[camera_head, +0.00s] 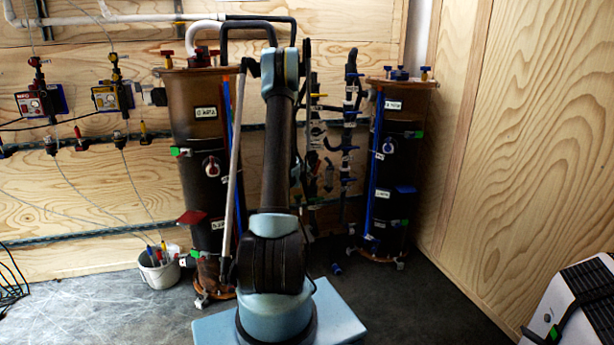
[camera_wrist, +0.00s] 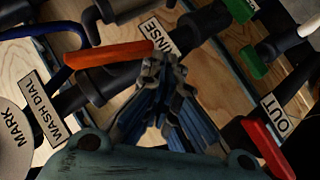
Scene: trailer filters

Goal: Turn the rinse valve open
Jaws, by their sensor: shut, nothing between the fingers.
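In the wrist view an orange-red lever handle (camera_wrist: 108,53) sits on a dark pipe fitting and points across it. A RINSE label (camera_wrist: 158,35) is just beyond the lever's right end; its edge is partly hidden by my fingers. I take this lever as the rinse valve's handle, but cannot tell its open or closed position. My gripper (camera_wrist: 161,68) is shut and empty, its tips close to the lever's right end. I cannot tell whether they touch. In the head view my own arm hides the gripper and this valve.
Close around are a WASH DIAL label (camera_wrist: 42,108), a green handle (camera_wrist: 252,62), a red handle (camera_wrist: 268,148) by an OUT label (camera_wrist: 274,114), and several dark pipes. In the head view brown filter columns (camera_head: 205,150) (camera_head: 397,160) flank my arm, and a white bucket (camera_head: 158,270) stands on the floor.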

